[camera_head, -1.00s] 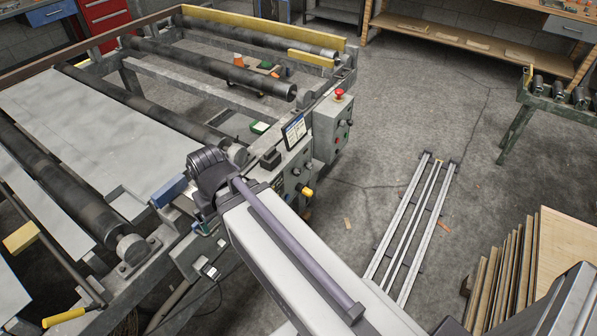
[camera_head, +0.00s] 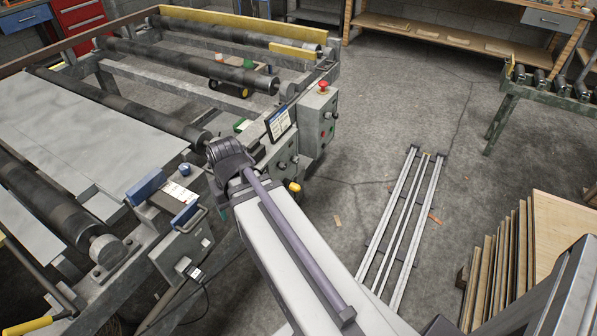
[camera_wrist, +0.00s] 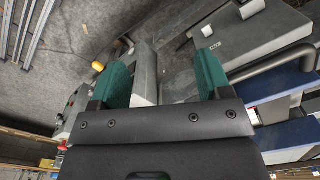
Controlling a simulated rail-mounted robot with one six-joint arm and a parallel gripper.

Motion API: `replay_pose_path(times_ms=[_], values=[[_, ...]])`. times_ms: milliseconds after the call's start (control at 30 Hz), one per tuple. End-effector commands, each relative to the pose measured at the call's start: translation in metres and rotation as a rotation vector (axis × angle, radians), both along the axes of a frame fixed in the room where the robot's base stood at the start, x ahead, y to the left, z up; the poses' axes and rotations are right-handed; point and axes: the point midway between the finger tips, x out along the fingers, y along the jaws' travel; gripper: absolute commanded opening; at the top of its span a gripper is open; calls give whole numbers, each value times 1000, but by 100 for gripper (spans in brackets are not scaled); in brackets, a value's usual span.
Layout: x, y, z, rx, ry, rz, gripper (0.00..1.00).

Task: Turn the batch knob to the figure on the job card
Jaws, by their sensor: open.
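My gripper (camera_wrist: 165,62) is open in the wrist view, with its two green fingers apart and nothing held between them. A grey control box (camera_head: 313,138) with a red button on top stands on the machine's right side. Small dark knobs (camera_head: 283,167) and a yellow knob (camera_head: 295,187) show on the panel beside my wrist; I cannot tell which is the batch knob. A tilted sheet with a blue heading (camera_head: 279,123) stands above the panel. A white card (camera_head: 180,192) lies near blue parts. Neither sheet's figures are readable.
Machine rollers (camera_head: 190,65) and a pale sheet (camera_head: 90,130) fill the left. A metal handle (camera_wrist: 270,62) and grey box (camera_wrist: 265,30) are close right of my fingers. A floor rail (camera_head: 405,225) and leaning boards (camera_head: 510,260) stand right. Open floor lies between.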

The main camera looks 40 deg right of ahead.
Motion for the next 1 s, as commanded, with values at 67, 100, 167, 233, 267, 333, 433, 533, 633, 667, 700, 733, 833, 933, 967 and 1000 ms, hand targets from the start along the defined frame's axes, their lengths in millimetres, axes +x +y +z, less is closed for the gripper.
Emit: replay_pose_path(times_ms=[67, 100, 167, 233, 267, 333, 433, 533, 633, 667, 700, 733, 833, 933, 967, 1000], values=[[19, -57, -86, 54, -18, -135, 63], [27, -85, -111, 97, -39, -187, 61], [38, -129, -146, 171, -87, -241, 61], [49, -183, -180, 258, -169, -270, 61], [53, -206, -193, 292, -212, -274, 61], [59, -262, -218, 359, -332, -262, 61], [64, -344, -243, 421, -552, -203, 61], [74, -425, -238, 416, -851, -51, 61], [100, -437, -192, 365, -1068, 150, 61], [103, -436, -187, 343, -1109, 194, 61], [104, -434, -183, 316, -1146, 241, 61], [104, -433, -181, 295, -1160, 271, 61], [104, -433, -182, 261, -1168, 321, 61], [105, -431, -183, 260, -1167, 323, 61], [107, -431, -184, 261, -1167, 324, 61], [111, -429, -187, 261, -1166, 324, 61]])
